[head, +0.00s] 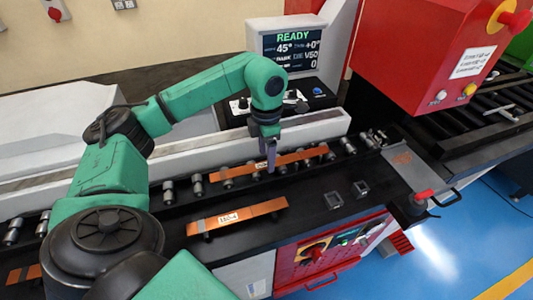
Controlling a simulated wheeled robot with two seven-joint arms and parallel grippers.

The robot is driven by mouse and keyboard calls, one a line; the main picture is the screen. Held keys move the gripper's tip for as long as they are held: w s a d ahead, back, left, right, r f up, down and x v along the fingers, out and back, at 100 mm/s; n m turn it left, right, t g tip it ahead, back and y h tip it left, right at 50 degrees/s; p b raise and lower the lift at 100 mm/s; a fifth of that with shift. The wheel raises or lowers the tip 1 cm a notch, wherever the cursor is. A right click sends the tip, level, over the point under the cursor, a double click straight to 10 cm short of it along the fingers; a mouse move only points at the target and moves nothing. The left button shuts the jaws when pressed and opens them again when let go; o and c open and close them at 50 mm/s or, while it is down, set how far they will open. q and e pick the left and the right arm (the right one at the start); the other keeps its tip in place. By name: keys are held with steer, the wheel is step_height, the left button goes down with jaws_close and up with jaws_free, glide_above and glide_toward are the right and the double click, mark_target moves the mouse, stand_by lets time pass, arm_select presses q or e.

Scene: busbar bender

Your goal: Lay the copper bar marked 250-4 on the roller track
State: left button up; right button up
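A copper bar (298,158) lies along the roller track (198,186), on the rollers or just above them; I cannot tell which. Its small white label (260,165) is too small to read. My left gripper (271,163) points down at the middle of this bar, with a finger in front of it. I cannot tell whether the fingers are closed on it. A second copper bar (260,209) lies in front of the track, on small supports. Its label seems to read 150-4, but the first digit is unclear. My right gripper is not in view.
Another copper bar (24,274) shows partly at the lower left. A display reading READY (291,46) stands behind the track. A red machine head (429,50) overhangs at the right. Two small square holders (334,200) and a red-topped knob (424,196) are near the front right.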

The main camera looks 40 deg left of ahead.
arm_select(q)
steer(key=shift+r, duration=0.2)
step_height(320, 180, up, 4)
steer(key=shift+r+b, duration=0.2)
steer(key=shift+b, duration=0.35)
step_height(320, 180, up, 10)
steer(key=p, duration=0.4)
steer(key=shift+f, duration=0.15)
